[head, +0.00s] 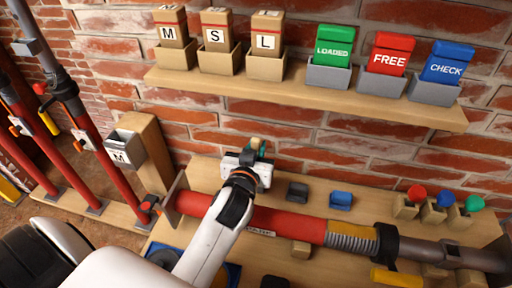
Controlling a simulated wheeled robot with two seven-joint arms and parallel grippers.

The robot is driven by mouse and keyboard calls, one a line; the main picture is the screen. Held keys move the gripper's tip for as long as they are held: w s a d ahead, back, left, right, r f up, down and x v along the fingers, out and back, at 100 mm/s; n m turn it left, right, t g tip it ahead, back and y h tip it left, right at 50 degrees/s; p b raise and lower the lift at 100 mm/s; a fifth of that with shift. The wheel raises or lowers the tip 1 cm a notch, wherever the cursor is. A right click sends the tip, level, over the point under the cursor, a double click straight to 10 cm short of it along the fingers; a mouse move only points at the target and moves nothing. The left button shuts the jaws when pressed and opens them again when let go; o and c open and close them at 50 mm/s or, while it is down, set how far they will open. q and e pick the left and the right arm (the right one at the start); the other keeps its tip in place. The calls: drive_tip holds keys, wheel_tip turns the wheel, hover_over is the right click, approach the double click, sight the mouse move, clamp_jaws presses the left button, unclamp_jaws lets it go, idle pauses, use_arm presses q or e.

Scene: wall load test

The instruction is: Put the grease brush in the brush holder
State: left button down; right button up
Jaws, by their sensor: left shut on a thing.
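My left gripper (252,158) reaches over the red prop tube to the back of the wooden bench, near the brick wall. I cannot tell whether the brush touches anything below. I cannot pick out the brush holder for sure. A dark grey block (298,192) and a blue block (341,200) sit on the bench just right of the gripper. My right gripper is not in view.
A red prop tube (290,224) with a threaded collar lies across the bench in front. A shelf (300,98) above carries M, S, L boxes and LOADED, FREE, CHECK cards in holders. Red, blue and green knobs (445,199) stand at right. Upright red props stand left.

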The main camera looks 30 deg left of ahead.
use_arm(q)
drive_tip(key=shift+f, duration=0.2)
drive_tip(key=shift+f+b, duration=0.5)
drive_tip(key=shift+f, duration=0.1)
drive_tip(key=shift+f, duration=0.25)
idle(0.4)
drive_tip(key=shift+f+b, duration=0.35)
drive_tip(key=shift+b, duration=0.05)
drive_tip(key=shift+f, duration=0.1)
drive_tip(key=c, duration=0.6)
unclamp_jaws()
